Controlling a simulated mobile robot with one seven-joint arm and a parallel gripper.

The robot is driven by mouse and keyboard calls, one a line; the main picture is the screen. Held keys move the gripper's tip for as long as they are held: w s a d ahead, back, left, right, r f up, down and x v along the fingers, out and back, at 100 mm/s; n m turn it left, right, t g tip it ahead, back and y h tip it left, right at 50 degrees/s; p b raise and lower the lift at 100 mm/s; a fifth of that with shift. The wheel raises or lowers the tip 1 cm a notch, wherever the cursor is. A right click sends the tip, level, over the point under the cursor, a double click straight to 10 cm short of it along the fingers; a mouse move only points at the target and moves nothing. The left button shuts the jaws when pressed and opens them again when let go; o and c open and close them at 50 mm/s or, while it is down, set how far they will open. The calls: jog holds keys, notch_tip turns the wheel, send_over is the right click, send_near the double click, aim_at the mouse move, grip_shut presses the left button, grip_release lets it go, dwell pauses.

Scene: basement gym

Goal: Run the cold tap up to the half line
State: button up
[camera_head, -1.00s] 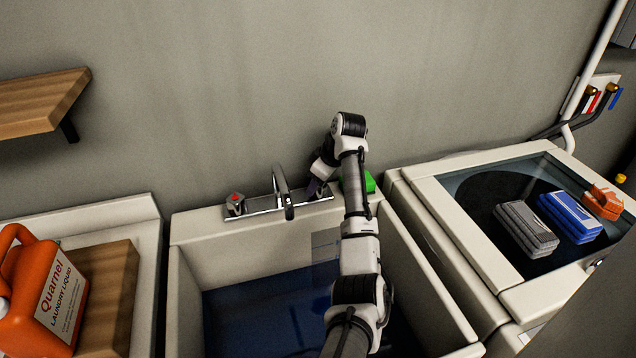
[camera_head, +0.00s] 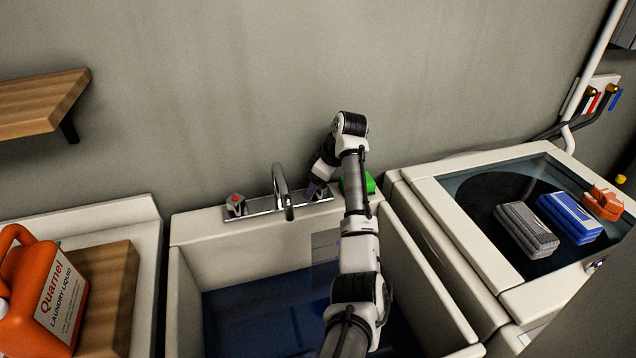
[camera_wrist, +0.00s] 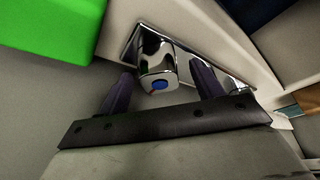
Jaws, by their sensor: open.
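The cold tap, a chrome handle with a blue dot (camera_wrist: 158,72), sits between the two dark fingers of my gripper (camera_wrist: 162,86) in the wrist view. The fingers are apart, one on each side of the handle; I cannot tell if either touches it. In the head view my gripper (camera_head: 318,190) hides most of this handle. The chrome spout (camera_head: 281,180) arches over the sink (camera_head: 186,296). The hot tap with a red dot (camera_head: 236,204) is left of it. Dark blue water (camera_head: 262,312) appears to fill the lower basin. I cannot make out a half line.
A green block (camera_head: 368,184) stands close beside my gripper on the sink's back ledge. A washer (camera_head: 448,200) at right carries grey, blue and orange packs. An orange laundry bottle (camera_head: 30,290) stands at left. A wooden shelf (camera_head: 40,104) juts from the wall.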

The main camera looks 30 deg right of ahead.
jog(key=b+v, duration=0.2)
jog(key=v, duration=1.1)
jog(key=shift+r, duration=0.4)
jog(key=shift+s, duration=0.1)
